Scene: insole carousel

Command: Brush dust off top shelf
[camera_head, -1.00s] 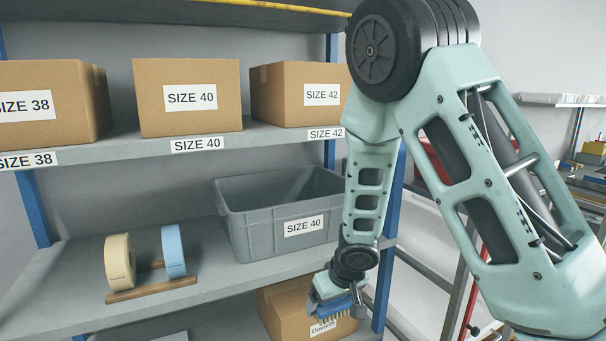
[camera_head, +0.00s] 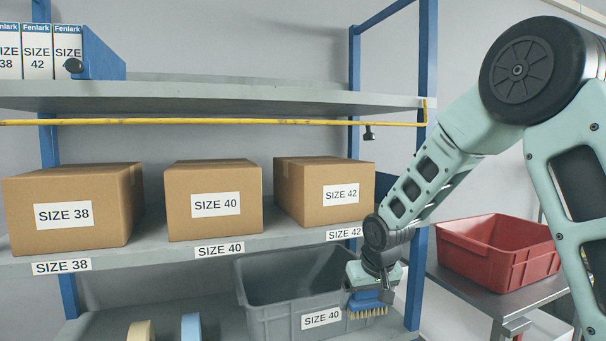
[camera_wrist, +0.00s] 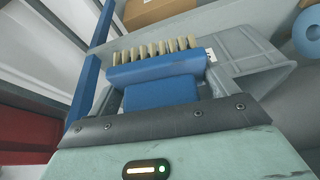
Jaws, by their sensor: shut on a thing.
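The top shelf (camera_head: 230,98) is a grey board high in the head view, with a yellow bar (camera_head: 230,122) along its front below the edge. Specks on its upper surface are too small to tell. My gripper (camera_head: 369,292) is shut on a blue brush (camera_head: 368,305) with pale bristles, and is well below the top shelf, in front of the grey bin's right end. In the wrist view the brush (camera_wrist: 158,68) shows between the fingers, bristles pointing away from the gripper.
Cardboard boxes (camera_head: 212,205) line the shelf below. A grey bin (camera_head: 290,285) sits lower, and a red bin (camera_head: 497,255) is on a side table at right. The top shelf's middle and right look clear.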

